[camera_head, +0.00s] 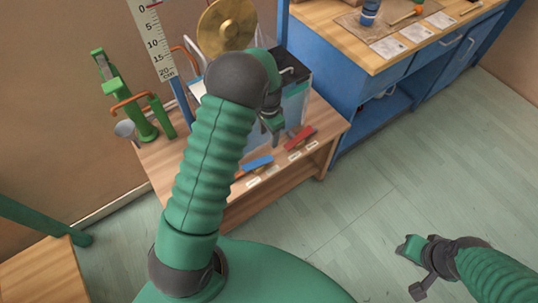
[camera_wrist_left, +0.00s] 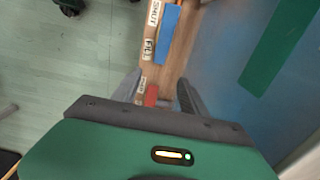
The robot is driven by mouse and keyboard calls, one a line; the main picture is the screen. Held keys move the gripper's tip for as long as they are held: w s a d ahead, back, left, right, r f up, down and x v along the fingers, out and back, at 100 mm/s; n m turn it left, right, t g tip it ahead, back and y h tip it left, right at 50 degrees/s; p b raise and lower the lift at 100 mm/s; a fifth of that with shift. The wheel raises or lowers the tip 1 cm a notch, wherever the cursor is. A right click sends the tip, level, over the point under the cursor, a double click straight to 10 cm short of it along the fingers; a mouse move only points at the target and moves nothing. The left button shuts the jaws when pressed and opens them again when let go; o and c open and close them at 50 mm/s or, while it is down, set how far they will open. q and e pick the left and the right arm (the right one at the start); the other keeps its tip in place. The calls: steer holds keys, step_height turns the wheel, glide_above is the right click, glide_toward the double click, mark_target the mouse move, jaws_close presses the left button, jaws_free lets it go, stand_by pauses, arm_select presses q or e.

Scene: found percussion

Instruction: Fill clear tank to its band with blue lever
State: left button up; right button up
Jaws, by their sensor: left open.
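The clear tank (camera_head: 297,100) stands on the wooden bench, partly hidden behind my left arm. Its band and water level cannot be made out. The blue lever (camera_head: 258,163) lies low at the bench front, and it also shows in the left wrist view (camera_wrist_left: 168,32) beside labels reading SHUT and FILL. A red lever (camera_head: 300,138) is to its right; in the wrist view its red end (camera_wrist_left: 151,95) shows between my fingers. My left gripper (camera_head: 272,122) is open in front of the tank, apart from the blue lever. My right gripper (camera_head: 412,250) hangs over the floor; its jaws are unclear.
A brass disc (camera_head: 227,27) and a ruler board (camera_head: 156,40) stand behind my left arm. A green hand pump (camera_head: 135,108) is on the bench's left. A blue cabinet (camera_head: 385,85) with a wooden top stands right. The floor at right is clear.

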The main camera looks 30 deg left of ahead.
mark_target(269, 157)
arm_select(q)
step_height(269, 157, down, 14)
steer(key=shift+r+b, duration=0.15)
steer(key=shift+b, duration=0.65)
steer(key=shift+c, duration=0.3)
jaws_close()
